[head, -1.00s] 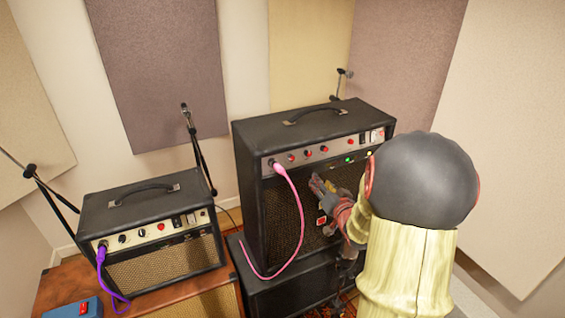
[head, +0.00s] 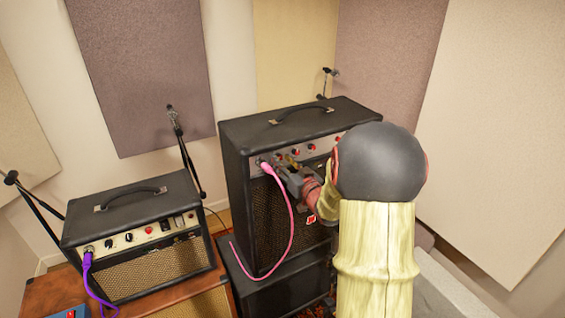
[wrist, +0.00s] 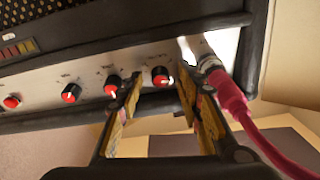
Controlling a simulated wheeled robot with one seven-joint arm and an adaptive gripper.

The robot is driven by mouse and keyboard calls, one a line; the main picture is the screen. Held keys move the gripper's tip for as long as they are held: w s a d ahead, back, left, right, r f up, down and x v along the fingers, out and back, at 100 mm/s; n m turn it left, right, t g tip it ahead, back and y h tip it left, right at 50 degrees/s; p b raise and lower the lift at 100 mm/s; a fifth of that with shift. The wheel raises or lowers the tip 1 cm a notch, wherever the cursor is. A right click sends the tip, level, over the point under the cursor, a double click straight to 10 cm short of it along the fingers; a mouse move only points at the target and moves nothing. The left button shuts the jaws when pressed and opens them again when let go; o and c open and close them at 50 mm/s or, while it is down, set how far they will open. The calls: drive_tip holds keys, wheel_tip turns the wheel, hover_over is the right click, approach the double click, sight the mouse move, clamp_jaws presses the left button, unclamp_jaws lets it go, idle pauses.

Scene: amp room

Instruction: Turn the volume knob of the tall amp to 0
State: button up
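The tall amp (head: 240,190) is a black cabinet with a pale control panel and a row of red-capped knobs. In the wrist view its panel (wrist: 85,82) appears upside down. The knob nearest the pink plug (wrist: 160,76) shows between my fingertips, black with a red cap and a white pointer mark. My gripper (wrist: 160,82) is open, one finger on each side of that knob. I cannot tell whether the fingers touch it. The labels are too blurred to read. In the head view my gripper (head: 284,172) is at the panel's left part and hides some of it.
A pink cable (head: 291,225) plugs into the panel right beside my gripper, close to one finger in the wrist view (wrist: 236,105). More red knobs (wrist: 70,93) sit along the panel. A smaller amp (head: 140,235) with a purple cable (head: 88,275) stands left.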

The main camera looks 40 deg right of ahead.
drive_tip(key=shift+c, duration=1.2)
clamp_jaws()
